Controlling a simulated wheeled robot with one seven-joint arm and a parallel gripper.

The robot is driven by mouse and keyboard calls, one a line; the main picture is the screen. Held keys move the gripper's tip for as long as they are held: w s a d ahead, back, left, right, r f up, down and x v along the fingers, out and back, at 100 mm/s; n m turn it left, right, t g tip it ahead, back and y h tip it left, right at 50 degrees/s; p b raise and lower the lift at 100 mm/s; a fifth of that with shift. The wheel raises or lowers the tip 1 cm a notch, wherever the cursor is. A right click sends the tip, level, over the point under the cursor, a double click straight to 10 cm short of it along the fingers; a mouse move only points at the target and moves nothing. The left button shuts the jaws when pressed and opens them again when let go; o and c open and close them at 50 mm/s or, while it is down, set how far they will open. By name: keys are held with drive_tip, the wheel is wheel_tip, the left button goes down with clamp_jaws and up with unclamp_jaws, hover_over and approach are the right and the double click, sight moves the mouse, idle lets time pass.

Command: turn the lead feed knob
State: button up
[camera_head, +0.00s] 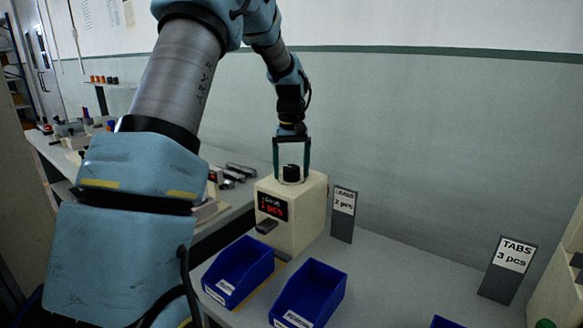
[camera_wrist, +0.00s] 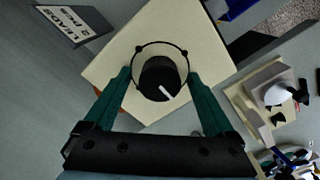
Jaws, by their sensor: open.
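The lead feeder (camera_head: 306,215) is a cream box on the table with a dark display reading "1 pcs" in red. On its top sits a black round knob (camera_head: 291,173). My gripper (camera_head: 291,172) is above the box, pointing down, with a green finger on each side of the knob. In the wrist view the fingers (camera_wrist: 160,80) are apart with the knob between them. Contact with the knob cannot be made out.
A sign reading "LEADS 2 pcs" (camera_head: 343,214) stands right of the box. Two blue bins (camera_head: 338,290) stand in front. A "TABS 3 pcs" sign (camera_head: 507,270) is farther right. The table between the signs is clear. Another bench (camera_head: 66,160) with tools lies at left.

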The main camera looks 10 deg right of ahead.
drive_tip(key=c, duration=1.4)
